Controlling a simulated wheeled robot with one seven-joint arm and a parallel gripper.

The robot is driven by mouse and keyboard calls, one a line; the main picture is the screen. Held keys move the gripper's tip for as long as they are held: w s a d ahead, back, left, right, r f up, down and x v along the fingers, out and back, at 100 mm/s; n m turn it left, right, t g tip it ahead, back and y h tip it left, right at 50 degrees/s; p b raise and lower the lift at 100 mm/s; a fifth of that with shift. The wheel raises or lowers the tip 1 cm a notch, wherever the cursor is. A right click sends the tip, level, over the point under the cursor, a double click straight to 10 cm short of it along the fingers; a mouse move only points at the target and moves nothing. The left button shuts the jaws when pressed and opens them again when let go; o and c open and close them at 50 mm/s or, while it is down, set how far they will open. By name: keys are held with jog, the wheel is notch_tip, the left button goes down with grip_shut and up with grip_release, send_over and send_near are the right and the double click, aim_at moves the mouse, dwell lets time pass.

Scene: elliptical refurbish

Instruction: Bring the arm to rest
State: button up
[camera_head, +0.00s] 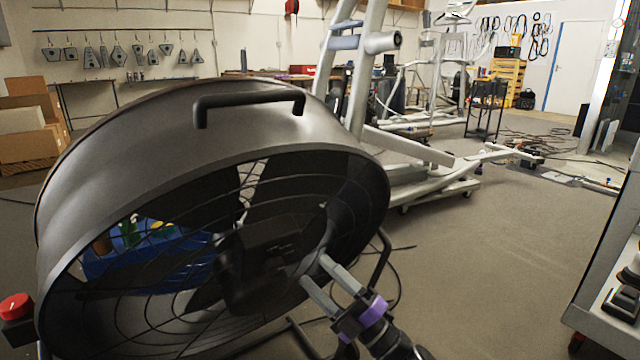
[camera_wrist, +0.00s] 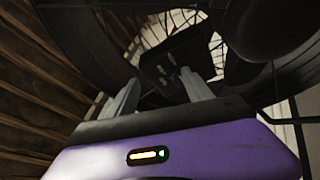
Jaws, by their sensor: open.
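My gripper (camera_head: 318,283) is in the lower middle of the head view, its two grey fingers apart with nothing between them. The fingers point up and left at the front grille of a large black drum fan (camera_head: 245,140). Whether the fingertips touch the grille cannot be told. In the wrist view my gripper (camera_wrist: 158,95) also shows its fingers spread, with the dark fan hub (camera_wrist: 178,62) just beyond them. My purple wrist band shows behind the fingers.
A grey elliptical machine (camera_head: 400,165) stands behind the fan. A red knob (camera_head: 15,306) is at the lower left. A shelf cart (camera_head: 610,270) stands at the right edge. Cardboard boxes (camera_head: 28,125) are stacked at the far left. The floor (camera_head: 490,260) between fan and cart is clear.

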jog(key=s+d+f+m+t+h, duration=0.25)
jog(key=s+d+m+h, duration=0.3)
jog(key=s+m, duration=0.3)
jog(key=s+d+f+m+t+h, duration=0.2)
jog(key=s+d+f+m+h, duration=0.15)
jog(key=s+m+h, duration=0.45)
jog(key=s+d+f+m+t+h, duration=0.25)
jog(key=s+d+m+h, duration=0.25)
jog(key=s+m, duration=0.4)
jog(key=s+d+f+m+g+h, duration=0.1)
jog(key=s+d+g, duration=0.2)
jog(key=s, duration=1)
jog(key=s+d+f+m+g, duration=0.1)
jog(key=s+d+g, duration=0.2)
jog(key=s, duration=0.9)
notch_tip(320, 180, up, 39)
jog(key=p, duration=3.8)
jog(key=shift+f, duration=0.2)
